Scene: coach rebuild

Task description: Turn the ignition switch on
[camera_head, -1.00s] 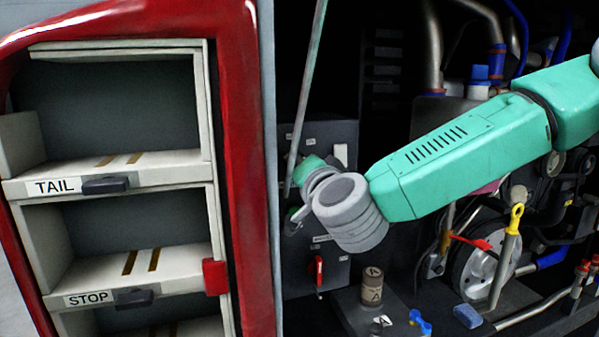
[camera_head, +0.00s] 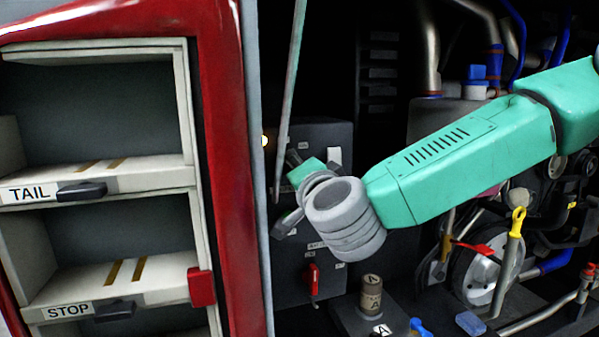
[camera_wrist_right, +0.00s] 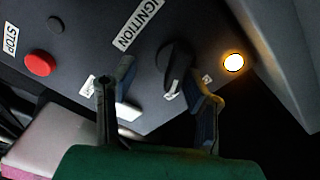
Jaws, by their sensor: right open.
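The ignition switch is a dark rotary knob (camera_wrist_right: 176,62) on a dark grey panel (camera_wrist_right: 90,35), beside an IGNITION label, in the right wrist view. A round lamp (camera_wrist_right: 233,62) right of the knob glows amber; it also shows in the head view (camera_head: 264,141). My right gripper (camera_wrist_right: 158,76) is open in front of the panel. The knob shows between its fingers, closer to the right-hand finger; I cannot tell whether they touch. In the head view the gripper (camera_head: 285,190) is at the panel, and my wrist hides the knob. My left gripper is not in view.
A red STOP button (camera_wrist_right: 39,63) is on the same panel. A red lever (camera_head: 312,283) is below my wrist. A thin strut (camera_head: 291,90) runs close to the gripper. An open red door frame (camera_head: 225,150) and shelves (camera_head: 100,175) stand left; engine parts and hoses fill the right.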

